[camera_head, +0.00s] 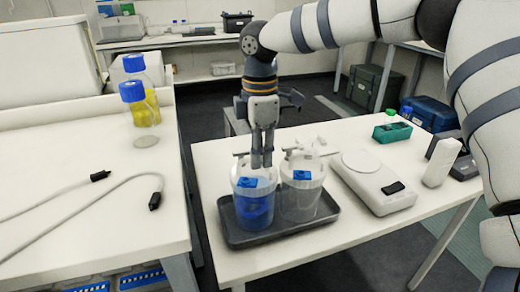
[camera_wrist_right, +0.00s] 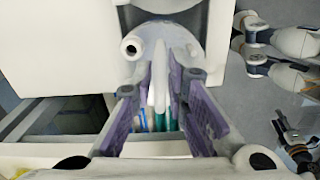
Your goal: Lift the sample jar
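The sample jar (camera_head: 252,203), a clear vessel with blue liquid and a pale lid, stands upright on a dark tray (camera_head: 290,231). My right gripper (camera_head: 262,162) points down at the top of its lid. In the right wrist view, its purple-padded fingers (camera_wrist_right: 161,85) stand on both sides of a slim white lid part (camera_wrist_right: 158,65). The fingertips look close to it, but I cannot tell whether they press on it. The fingers hide part of the lid. My left gripper is not in the head view; an arm part at the wrist view's right edge is unclear.
A similar clear jar (camera_head: 302,197) stands close on the right, on the same tray. A white scale (camera_head: 373,183) and a green box (camera_head: 393,131) are farther right. Bottles with blue caps (camera_head: 140,103) and cables (camera_head: 100,176) are on the left bench.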

